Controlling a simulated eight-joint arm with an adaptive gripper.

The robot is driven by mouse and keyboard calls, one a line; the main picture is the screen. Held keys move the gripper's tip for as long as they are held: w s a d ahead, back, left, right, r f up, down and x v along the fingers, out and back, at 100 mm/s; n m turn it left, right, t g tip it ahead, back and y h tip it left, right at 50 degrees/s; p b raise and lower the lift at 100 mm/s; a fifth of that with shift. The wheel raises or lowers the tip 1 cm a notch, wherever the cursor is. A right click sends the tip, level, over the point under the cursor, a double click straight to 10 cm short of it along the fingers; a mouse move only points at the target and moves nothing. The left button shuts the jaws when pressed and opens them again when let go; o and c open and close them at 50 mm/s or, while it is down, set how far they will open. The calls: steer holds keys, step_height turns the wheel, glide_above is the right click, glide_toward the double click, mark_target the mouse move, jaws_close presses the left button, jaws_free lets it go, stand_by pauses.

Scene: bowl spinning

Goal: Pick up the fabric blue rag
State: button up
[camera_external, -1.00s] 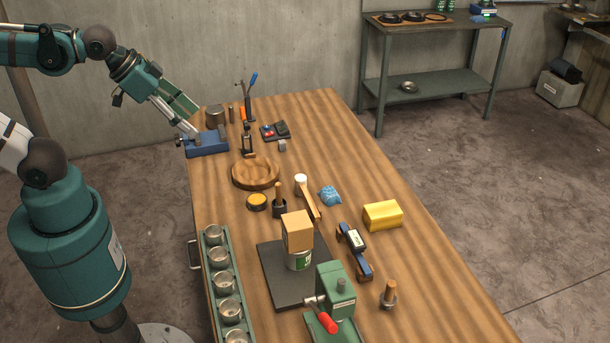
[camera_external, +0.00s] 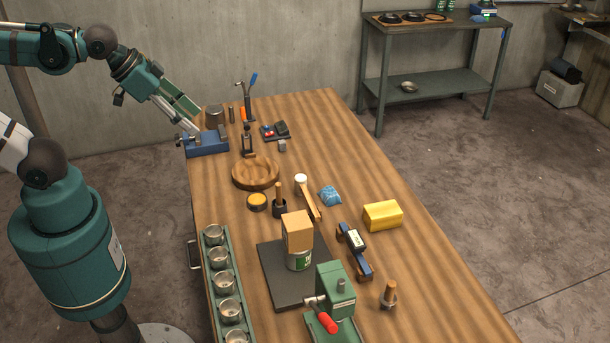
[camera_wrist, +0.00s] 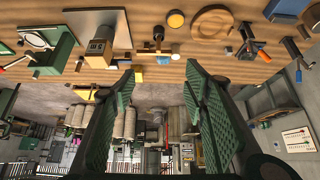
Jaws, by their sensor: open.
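The blue fabric rag (camera_external: 330,195) lies crumpled on the wooden table, between the white-topped brush-like tool and the yellow block. In the wrist view a small blue patch, apparently the rag (camera_wrist: 163,60), shows near the table edge. My gripper (camera_external: 188,118) is at the table's far left corner, by the blue vise, well away from the rag. In the wrist view my gripper (camera_wrist: 160,80) has its two green fingers wide apart with nothing between them.
A blue vise (camera_external: 206,143) sits below my gripper. A round wooden bowl (camera_external: 255,184), a yellow block (camera_external: 383,215), a blue-and-black gauge (camera_external: 355,243) and a green-framed row of metal cups (camera_external: 229,308) stand on the table (camera_external: 420,285). The table's right side has bare room.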

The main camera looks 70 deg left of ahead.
steer(key=w, duration=0.1)
steer(key=m+g+b, duration=0.5)
steer(key=m+g, duration=0.2)
steer(key=m, duration=0.9)
glide_above(330, 190)
steer(key=f, duration=2.8)
steer(key=shift+s, duration=0.25)
steer(key=shift+w+f+m, duration=0.2)
steer(key=shift+f+m, duration=0.1)
steer(key=shift+f, duration=0.2)
steer(key=shift+f, duration=1.3)
